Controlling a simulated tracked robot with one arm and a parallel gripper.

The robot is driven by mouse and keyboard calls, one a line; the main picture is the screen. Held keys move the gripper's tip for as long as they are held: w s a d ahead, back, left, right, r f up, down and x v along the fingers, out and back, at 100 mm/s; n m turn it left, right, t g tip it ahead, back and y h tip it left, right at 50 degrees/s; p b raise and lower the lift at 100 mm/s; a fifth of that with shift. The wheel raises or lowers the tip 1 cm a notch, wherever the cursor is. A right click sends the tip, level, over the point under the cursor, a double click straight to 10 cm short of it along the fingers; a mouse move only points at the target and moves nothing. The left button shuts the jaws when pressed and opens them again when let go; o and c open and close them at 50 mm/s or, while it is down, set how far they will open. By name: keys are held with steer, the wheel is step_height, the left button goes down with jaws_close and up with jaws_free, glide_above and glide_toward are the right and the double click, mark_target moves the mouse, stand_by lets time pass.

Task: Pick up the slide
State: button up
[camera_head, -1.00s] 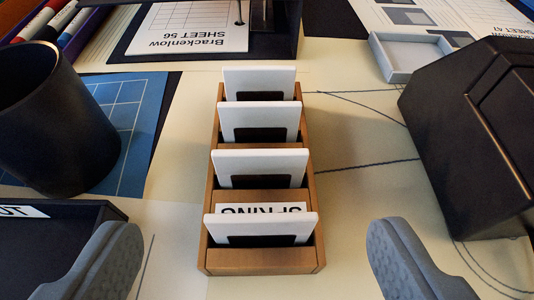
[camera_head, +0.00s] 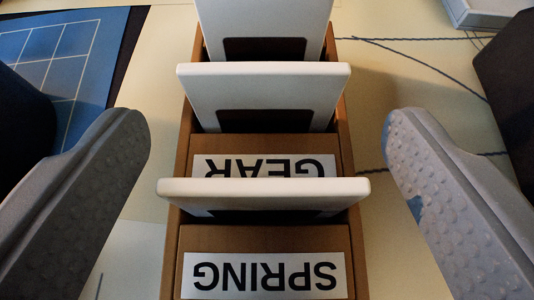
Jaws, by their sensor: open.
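Three white slides with dark windows stand upright in a wooden rack (camera_head: 345,150): a near slide (camera_head: 263,195), a middle slide (camera_head: 263,92) and a far slide (camera_head: 265,20), cut off by the top edge. A label reading SPRING (camera_head: 265,275) lies in front of the near slide, and a label reading GEAR (camera_head: 265,166) lies behind it. Both read upside down. My gripper (camera_head: 267,122) is open, with one grey finger on each side of the rack. Both fingers are apart from the slides. Which slide is meant cannot be told.
A dark object (camera_head: 20,140) stands close to the left finger, and a black box (camera_head: 510,80) is close to the right finger. A blue gridded sheet (camera_head: 65,50) lies at upper left. A pale tray (camera_head: 485,12) is at upper right.

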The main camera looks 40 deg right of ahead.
mark_target(268, 185)
steer(key=c, duration=1)
steer(key=shift+r, duration=0.1)
steer(key=shift+c, duration=0.2)
step_height(268, 185, up, 9)
steer(key=shift+f+p, duration=0.1)
steer(key=shift+p, duration=0.8)
steer(key=shift+d+r, duration=0.2)
steer(key=shift+r, duration=0.1)
steer(key=s+d+b, duration=0.3)
steer(key=d, duration=0.2)
steer(key=s+d+r+b, duration=0.1)
steer(key=s+d+b, duration=0.2)
steer(key=d, duration=0.3)
steer(key=s+d+b, duration=0.3)
steer(key=d+b, duration=0.1)
steer(key=d, duration=0.1)
steer(key=shift+d+r+b, duration=0.25)
steer(key=shift+r+b, duration=0.15)
